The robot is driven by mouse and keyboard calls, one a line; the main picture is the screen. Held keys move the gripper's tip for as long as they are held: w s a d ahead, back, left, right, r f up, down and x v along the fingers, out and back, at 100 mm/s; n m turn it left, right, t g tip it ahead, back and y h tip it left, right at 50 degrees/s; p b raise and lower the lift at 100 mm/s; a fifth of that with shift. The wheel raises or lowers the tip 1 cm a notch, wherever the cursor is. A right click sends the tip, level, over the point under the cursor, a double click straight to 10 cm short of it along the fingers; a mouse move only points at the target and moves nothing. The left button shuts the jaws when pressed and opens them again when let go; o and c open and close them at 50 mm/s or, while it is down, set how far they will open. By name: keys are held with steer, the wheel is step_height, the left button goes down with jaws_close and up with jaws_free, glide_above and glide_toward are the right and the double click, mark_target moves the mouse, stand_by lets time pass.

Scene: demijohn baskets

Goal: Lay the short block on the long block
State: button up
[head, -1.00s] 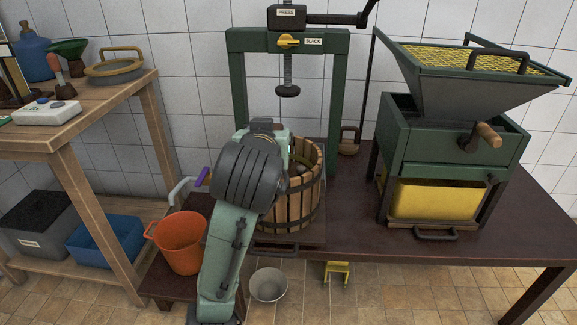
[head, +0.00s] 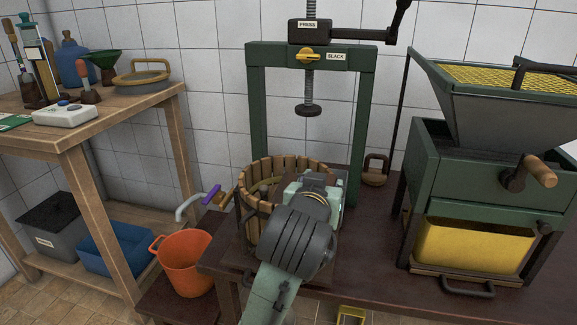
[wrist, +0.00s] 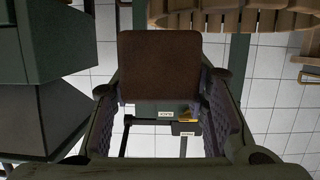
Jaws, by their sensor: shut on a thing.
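My gripper (wrist: 162,95) is shut on a brown block (wrist: 160,62), which shows in the wrist view as a dark face with rounded corners between the two fingers. I take it to be the short block. In the head view, my wrist hides the fingers and the block, at the right front of the slatted wooden basket (head: 252,215). The basket stands under the press screw, and its rim also shows at the top of the wrist view (wrist: 245,20). I cannot make out the long block; the basket's lower inside is hidden.
The green press frame (head: 257,110) stands around the basket, its screw foot (head: 308,110) raised above it. A crusher (head: 465,165) with a yellow bin (head: 475,246) is on the right. An orange bucket (head: 183,262) and a wooden shelf (head: 110,110) are on the left.

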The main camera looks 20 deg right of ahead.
steer(key=p, duration=0.2)
steer(key=w+p, duration=0.1)
steer(key=p, duration=0.1)
steer(key=shift+a+r+p, duration=0.15)
steer(key=shift+r+p, duration=0.1)
steer(key=shift+p, duration=0.05)
steer(key=shift+w+a+p, duration=0.15)
steer(key=shift+w+p, duration=0.2)
steer(key=shift+p, duration=0.4)
steer(key=w+p, duration=0.1)
steer(key=w, duration=0.3)
steer(key=w+a+f+p, duration=0.1)
steer(key=w, duration=0.3)
steer(key=w+f+p, duration=0.1)
steer(key=w, duration=0.3)
steer(key=shift+w+a, duration=0.2)
steer(key=shift+w, duration=0.1)
steer(key=shift+f, duration=1.75)
steer(key=shift+f, duration=0.1)
steer(key=shift+f, duration=0.2)
steer(key=o, duration=1.3)
steer(key=shift+r, duration=0.1)
